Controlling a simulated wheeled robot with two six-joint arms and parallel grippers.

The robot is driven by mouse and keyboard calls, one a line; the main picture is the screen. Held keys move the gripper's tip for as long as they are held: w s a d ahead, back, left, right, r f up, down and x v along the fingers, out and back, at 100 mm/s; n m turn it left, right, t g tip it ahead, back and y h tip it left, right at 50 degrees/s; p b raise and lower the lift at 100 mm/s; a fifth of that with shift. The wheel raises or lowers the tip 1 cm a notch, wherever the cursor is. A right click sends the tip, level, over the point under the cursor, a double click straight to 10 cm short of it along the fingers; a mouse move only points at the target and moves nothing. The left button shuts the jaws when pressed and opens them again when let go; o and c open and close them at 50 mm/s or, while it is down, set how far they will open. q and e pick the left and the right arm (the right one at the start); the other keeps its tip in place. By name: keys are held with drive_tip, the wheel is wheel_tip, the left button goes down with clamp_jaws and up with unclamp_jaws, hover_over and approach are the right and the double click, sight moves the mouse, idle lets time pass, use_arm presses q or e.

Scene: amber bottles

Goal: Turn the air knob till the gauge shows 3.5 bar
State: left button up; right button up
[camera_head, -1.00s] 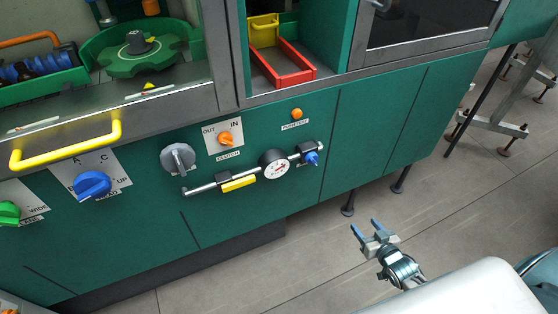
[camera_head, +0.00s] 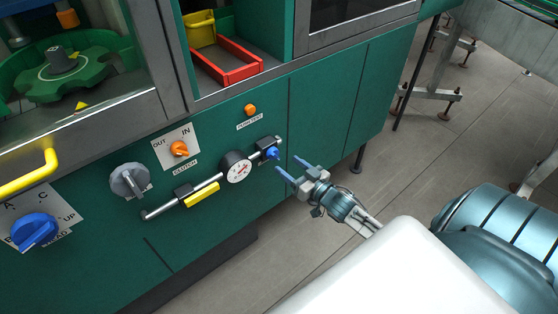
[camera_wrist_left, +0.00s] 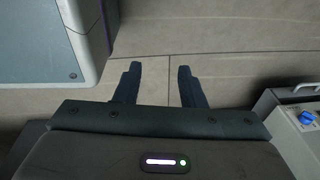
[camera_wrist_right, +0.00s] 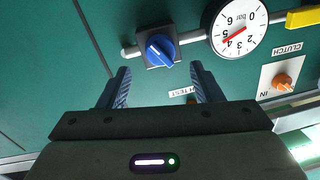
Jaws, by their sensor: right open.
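The round white gauge (camera_head: 237,169) is left of the knob. In the right wrist view its red needle (camera_wrist_right: 233,34) points near the 4. My left gripper (camera_wrist_left: 159,68) is open and empty over the floor.
A yellow part (camera_head: 202,194) is on the same pipe. A grey knob (camera_head: 130,181), an orange clutch knob (camera_head: 180,149) and an orange push button (camera_head: 250,110) are nearby. A yellow handle (camera_head: 28,176) sticks out at left.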

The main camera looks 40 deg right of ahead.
sight(277, 157)
use_arm(q)
drive_tip(key=w+d+r+t+b, duration=0.1)
drive_tip(key=w+r+b, duration=0.4)
drive_tip(key=w+r, duration=0.65)
use_arm(e)
drive_tip(key=shift+w+d+f, duration=0.1)
drive_tip(key=shift+w, duration=0.7)
drive_tip(key=b, duration=0.5)
drive_tip(key=shift+w+a+f, duration=0.1)
drive_tip(key=shift+w+a, duration=0.25)
drive_tip(key=shift+w+b, duration=0.2)
drive_tip(key=shift+b, duration=0.35)
drive_tip(key=shift+w+a+b, duration=0.15)
drive_tip(key=shift+w+b, duration=0.65)
drive_tip(key=shift+w, duration=0.05)
use_arm(q)
drive_tip(key=d+r+t, duration=0.2)
drive_tip(key=r, duration=0.6)
drive_tip(key=s+d+r+t+h, duration=0.1)
drive_tip(key=d+r, duration=0.2)
drive_tip(key=r, duration=0.5)
drive_tip(key=shift+s+r+t, duration=0.15)
drive_tip(key=shift+t, duration=0.25)
use_arm(e)
drive_tip(key=shift+w, duration=0.3)
